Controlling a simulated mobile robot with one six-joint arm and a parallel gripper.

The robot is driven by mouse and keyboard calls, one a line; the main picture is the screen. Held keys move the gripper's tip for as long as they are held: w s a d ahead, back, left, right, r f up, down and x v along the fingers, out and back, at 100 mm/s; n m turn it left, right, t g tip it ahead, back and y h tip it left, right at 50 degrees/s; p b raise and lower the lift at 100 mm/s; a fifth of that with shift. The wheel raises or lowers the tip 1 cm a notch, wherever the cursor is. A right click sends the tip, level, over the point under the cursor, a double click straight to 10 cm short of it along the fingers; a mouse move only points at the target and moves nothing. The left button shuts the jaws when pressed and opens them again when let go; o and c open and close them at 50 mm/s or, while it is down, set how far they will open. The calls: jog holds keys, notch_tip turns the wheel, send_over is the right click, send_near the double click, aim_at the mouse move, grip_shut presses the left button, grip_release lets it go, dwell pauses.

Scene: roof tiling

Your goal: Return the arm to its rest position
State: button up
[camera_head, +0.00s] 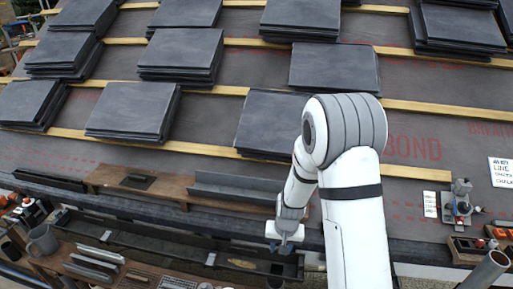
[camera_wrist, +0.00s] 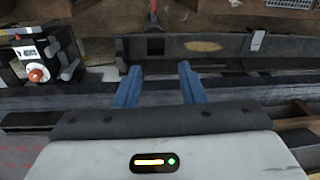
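My gripper (camera_head: 284,243) hangs at the lower middle of the head view, above the dark gutter along the roof's lower edge. My white arm comes up from the bottom and bends down to it at the elbow. In the wrist view my gripper's two blue fingers (camera_wrist: 157,86) stand apart with nothing between them. The gripper is open and empty. Dark roof tiles lie in stacks on the roof, and one stack (camera_head: 268,122) sits partly behind my arm.
Wooden battens (camera_head: 215,89) cross the grey underlay. The gutter (camera_head: 150,238) runs below a wooden plank (camera_head: 160,187). A bench at lower left holds a grey mug (camera_head: 42,239) and metal strips. A small device (camera_head: 461,204) and a printed card (camera_head: 501,171) lie at right.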

jog(key=s+d+r+p, duration=0.2)
jog(key=s+r+p, duration=0.1)
jog(key=r, duration=0.9)
jog(key=s+d+r+p, duration=0.1)
jog(key=s+r+p, duration=0.2)
jog(key=r, duration=0.8)
jog(key=s+d+r+t+p, duration=0.1)
jog(key=s+d+r+p, duration=0.1)
jog(key=s+r, duration=0.4)
jog(key=s+d+r+n+p, duration=0.1)
jog(key=s+d+r+p, duration=0.1)
jog(key=s+r+p, duration=0.2)
jog(key=s+r, duration=0.3)
jog(key=r, duration=0.3)
jog(key=shift+s+d+r+t+h, duration=0.15)
jog(key=shift+s+r+t+h, duration=0.1)
jog(key=shift+t+h, duration=0.15)
